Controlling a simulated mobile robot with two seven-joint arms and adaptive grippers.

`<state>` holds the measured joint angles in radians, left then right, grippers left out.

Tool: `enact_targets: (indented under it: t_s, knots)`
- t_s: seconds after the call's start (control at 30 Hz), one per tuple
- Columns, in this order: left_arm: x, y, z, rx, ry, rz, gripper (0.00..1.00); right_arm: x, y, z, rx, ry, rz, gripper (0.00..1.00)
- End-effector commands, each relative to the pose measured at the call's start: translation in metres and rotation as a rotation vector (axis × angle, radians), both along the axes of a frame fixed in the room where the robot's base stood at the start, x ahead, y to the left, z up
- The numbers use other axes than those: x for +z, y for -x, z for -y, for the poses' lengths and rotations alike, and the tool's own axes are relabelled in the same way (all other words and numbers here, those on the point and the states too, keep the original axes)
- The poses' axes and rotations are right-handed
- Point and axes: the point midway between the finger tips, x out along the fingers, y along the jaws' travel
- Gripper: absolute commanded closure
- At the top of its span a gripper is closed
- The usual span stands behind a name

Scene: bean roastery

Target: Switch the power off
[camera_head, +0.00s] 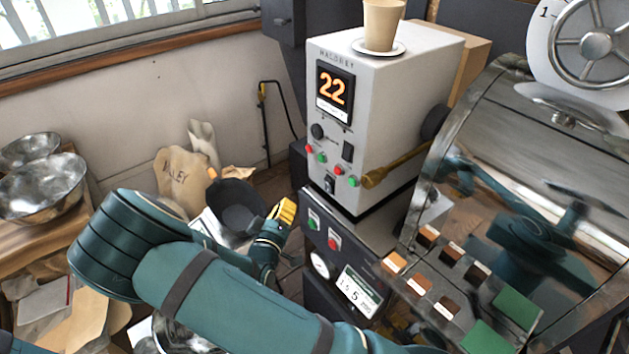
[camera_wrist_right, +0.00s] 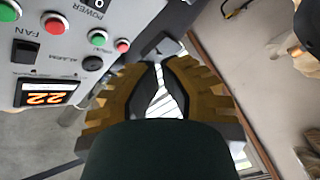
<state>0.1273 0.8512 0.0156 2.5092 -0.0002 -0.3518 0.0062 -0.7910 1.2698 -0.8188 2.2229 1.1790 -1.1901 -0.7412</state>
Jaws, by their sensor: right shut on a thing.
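The white roaster control box (camera_head: 375,120) stands at centre right with a lit orange "22" display (camera_head: 334,89). The black power switch (camera_head: 329,184) is low on its front; in the right wrist view it shows at the top edge (camera_wrist_right: 97,4), by an upside-down POWER label. My right gripper (camera_head: 286,212), with yellow fingers, is left of the box front, apart from the switch. In the right wrist view its fingers (camera_wrist_right: 160,62) are closed together around a small grey piece (camera_wrist_right: 160,46) that I cannot identify. My left gripper is out of view.
A lower panel (camera_head: 335,255) with buttons and a gauge is below the box. A cup (camera_head: 381,25) stands on top. A brass-coloured handle (camera_head: 395,166) juts out beside the front. A dark pan (camera_head: 238,206) and sacks (camera_head: 183,172) lie behind my right gripper.

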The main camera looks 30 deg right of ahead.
Motion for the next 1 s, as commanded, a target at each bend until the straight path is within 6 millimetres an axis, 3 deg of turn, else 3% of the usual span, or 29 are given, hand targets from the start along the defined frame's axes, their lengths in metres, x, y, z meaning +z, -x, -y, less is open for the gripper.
enact_targets:
  t_s: [0.47, 1.0]
  knots:
    - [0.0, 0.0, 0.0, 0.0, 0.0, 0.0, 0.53, 0.001, -0.001, 0.005, -0.001, 0.003, 0.001, 1.0]
    - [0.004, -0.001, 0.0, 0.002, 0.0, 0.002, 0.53, 0.009, -0.005, 0.069, -0.002, 0.002, 0.001, 1.0]
